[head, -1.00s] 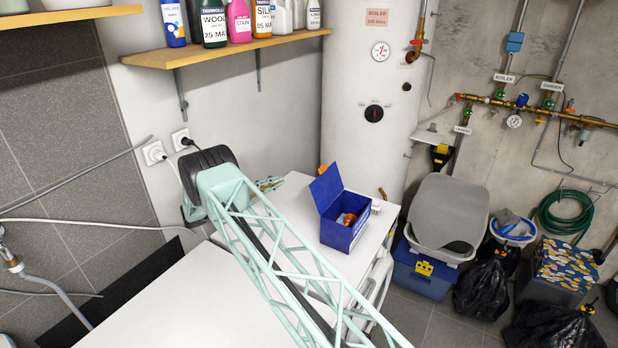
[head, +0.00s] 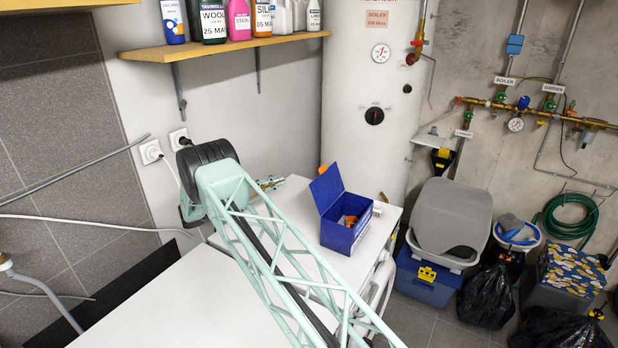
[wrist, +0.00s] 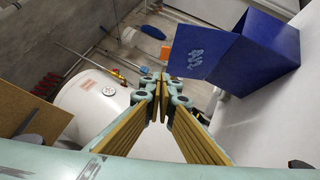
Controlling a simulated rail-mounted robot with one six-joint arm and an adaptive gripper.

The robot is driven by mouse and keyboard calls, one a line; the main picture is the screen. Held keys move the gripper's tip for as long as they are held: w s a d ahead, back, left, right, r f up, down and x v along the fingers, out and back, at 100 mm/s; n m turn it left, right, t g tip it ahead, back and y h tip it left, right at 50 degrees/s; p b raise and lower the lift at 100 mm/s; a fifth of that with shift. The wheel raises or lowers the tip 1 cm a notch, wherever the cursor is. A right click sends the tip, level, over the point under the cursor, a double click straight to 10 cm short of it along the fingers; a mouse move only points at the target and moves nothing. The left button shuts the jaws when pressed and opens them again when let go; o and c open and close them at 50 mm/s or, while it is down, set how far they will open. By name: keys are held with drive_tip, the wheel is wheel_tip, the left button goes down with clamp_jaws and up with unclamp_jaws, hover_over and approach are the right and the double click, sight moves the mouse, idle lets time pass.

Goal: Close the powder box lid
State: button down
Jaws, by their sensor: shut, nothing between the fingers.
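The blue powder box (head: 346,231) stands on the white worktop. Its lid (head: 327,188) is open and raised on the left side of the box, leaning up and outward. Something orange (head: 348,220) shows inside the box. In the wrist view the blue lid (wrist: 205,55) and the box (wrist: 262,50) are at upper right, apart from the fingers. My gripper (wrist: 155,80) is shut and empty, its fingertips together at the middle of the wrist view. In the head view my gripper (head: 270,183) is left of the lid, partly hidden behind my arm, with a gap to the lid.
A wall shelf (head: 215,45) with several bottles hangs above the worktop (head: 165,300). A white boiler (head: 365,110) stands behind the box. A grey bin (head: 448,225) on a blue crate stands on the floor to the right.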

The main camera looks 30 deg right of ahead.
drive_tip(key=shift+s+d+b, duration=0.4)
drive_tip(key=shift+d+b, duration=0.1)
drive_tip(key=shift+b, duration=3.4)
drive_tip(key=s+d+r+b, duration=0.1)
drive_tip(key=s+d+r, duration=0.2)
drive_tip(key=d, duration=0.6)
drive_tip(key=shift+s+r, duration=0.35)
drive_tip(key=shift+s, duration=0.5)
